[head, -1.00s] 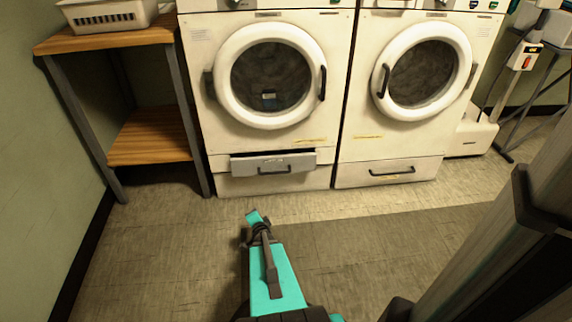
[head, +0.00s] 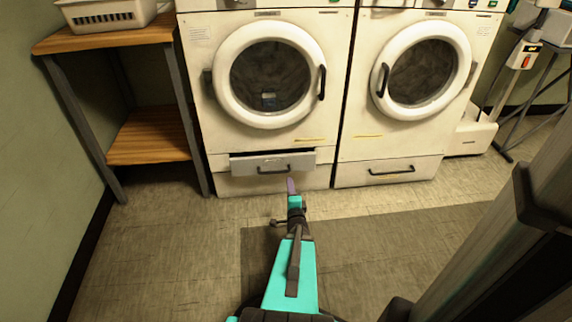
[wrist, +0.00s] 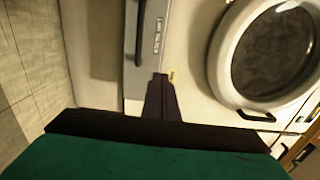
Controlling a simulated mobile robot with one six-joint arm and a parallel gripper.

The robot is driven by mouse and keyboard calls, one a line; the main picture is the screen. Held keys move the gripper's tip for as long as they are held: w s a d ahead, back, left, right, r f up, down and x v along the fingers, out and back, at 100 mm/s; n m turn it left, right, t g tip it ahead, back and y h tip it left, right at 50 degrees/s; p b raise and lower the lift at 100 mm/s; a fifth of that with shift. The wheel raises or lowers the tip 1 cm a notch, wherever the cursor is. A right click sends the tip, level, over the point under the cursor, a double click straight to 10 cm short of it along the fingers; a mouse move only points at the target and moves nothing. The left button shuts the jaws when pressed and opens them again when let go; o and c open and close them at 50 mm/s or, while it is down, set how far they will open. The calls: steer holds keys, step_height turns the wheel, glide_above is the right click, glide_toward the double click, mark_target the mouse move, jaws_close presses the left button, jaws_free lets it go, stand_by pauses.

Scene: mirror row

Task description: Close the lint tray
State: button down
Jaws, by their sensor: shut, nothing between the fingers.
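The lint tray (head: 274,164) is a grey drawer front with a dark handle, low on the left machine (head: 268,80). It stands out a little, with a dark gap along its top edge. It also shows in the wrist view (wrist: 146,45), turned on its side. My gripper (head: 291,186) is shut and empty, just in front of and below the tray's right part in the head view. In the wrist view my gripper (wrist: 160,80) has its fingers together near one end of the tray front. I cannot tell whether they touch it.
A second machine (head: 415,90) stands to the right with its lower drawer (head: 391,171) flush. A wooden shelf unit (head: 150,135) with a white basket (head: 108,12) stands at the left. The floor in front is clear.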

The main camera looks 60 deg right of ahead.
mark_target(285, 157)
steer(key=b+x, duration=0.5)
steer(key=x, duration=0.8)
steer(key=shift+w+d+f, duration=0.1)
steer(key=shift+w+d, duration=0.1)
steer(key=shift+d, duration=0.25)
steer(key=shift+w, duration=0.1)
steer(key=shift+w+d+p, duration=0.2)
steer(key=shift+d+p, duration=0.15)
steer(key=shift+p+x, duration=0.6)
steer(key=shift+x, duration=0.3)
steer(key=shift+a, duration=0.1)
steer(key=shift+s+a, duration=0.4)
steer(key=shift+a, duration=0.2)
steer(key=p+v, duration=0.3)
steer(key=v, duration=0.9)
steer(key=shift+s+a, duration=0.2)
